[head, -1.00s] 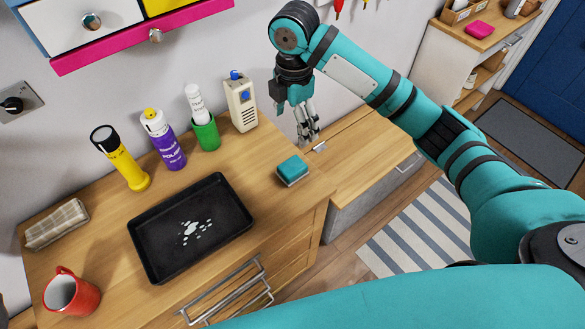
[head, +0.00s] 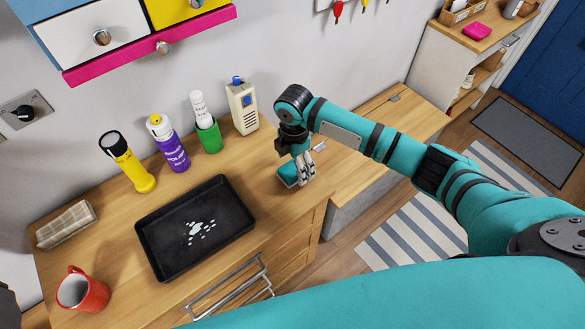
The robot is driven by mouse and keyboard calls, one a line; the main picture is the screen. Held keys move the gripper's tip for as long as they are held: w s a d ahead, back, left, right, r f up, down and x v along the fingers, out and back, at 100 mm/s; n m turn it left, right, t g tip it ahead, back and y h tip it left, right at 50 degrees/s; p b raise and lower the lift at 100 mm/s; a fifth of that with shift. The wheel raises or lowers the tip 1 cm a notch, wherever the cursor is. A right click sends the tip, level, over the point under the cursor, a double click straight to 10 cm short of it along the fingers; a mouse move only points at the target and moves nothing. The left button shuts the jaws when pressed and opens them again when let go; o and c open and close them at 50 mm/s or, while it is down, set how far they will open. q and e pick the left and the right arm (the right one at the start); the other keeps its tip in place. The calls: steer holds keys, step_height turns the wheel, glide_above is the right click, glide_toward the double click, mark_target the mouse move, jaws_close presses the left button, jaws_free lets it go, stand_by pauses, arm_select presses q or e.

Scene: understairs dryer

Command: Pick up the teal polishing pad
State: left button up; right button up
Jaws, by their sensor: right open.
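The teal polishing pad (head: 287,175) lies on the wooden cabinet top, near its right end, to the right of the black tray. My right gripper (head: 305,178) points down at the pad's right side. Its fingers are open and partly cover the pad. Whether they touch it, I cannot tell. My left gripper is not in view.
A black tray (head: 160,260) with white splashes lies left of the pad. Behind stand a yellow flashlight (head: 133,168), a purple polish bottle (head: 174,152), a green cup (head: 209,138) with a white bottle and a cream device (head: 242,108). A red mug (head: 85,291) stands front left.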

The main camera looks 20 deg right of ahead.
steer(key=shift+f, duration=1.3)
steer(key=c, duration=1.3)
